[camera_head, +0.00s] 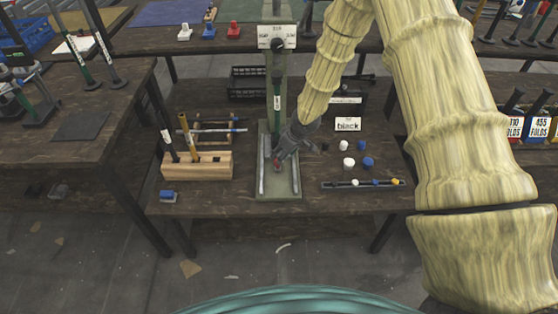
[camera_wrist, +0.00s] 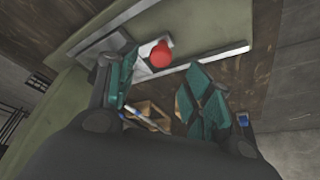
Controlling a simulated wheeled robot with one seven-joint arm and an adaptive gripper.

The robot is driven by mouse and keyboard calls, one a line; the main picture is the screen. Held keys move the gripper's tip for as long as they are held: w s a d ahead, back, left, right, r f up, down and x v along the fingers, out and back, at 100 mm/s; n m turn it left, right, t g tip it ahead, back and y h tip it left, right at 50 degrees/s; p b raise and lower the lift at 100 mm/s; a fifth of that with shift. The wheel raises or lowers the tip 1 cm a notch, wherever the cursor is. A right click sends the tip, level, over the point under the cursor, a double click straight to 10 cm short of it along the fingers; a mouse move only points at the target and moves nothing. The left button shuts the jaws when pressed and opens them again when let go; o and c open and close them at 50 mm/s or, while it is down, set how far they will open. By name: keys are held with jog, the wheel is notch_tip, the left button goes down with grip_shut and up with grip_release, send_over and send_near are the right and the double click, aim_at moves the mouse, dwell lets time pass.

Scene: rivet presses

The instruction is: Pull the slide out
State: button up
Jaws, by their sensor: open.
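The rivet press (camera_head: 277,95) stands upright on the middle table, with a pale green base (camera_head: 280,194) and two light rails. The slide (camera_wrist: 147,48) is a pale block between the rails in the wrist view. Its round red knob (camera_wrist: 161,54) also shows in the head view (camera_head: 277,164). In the wrist view my gripper (camera_wrist: 164,68) is open, with green-padded fingers left and right of the knob. No contact shows.
A wooden block with tools (camera_head: 197,166) stands left of the press. Right of it are a "black" sign (camera_head: 347,124), several white and blue caps (camera_head: 349,162) and a narrow tray (camera_head: 340,185). The table front before the base is clear.

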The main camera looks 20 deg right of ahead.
jog(key=shift+x, duration=3.05)
jog(key=shift+c, duration=0.4)
grip_shut()
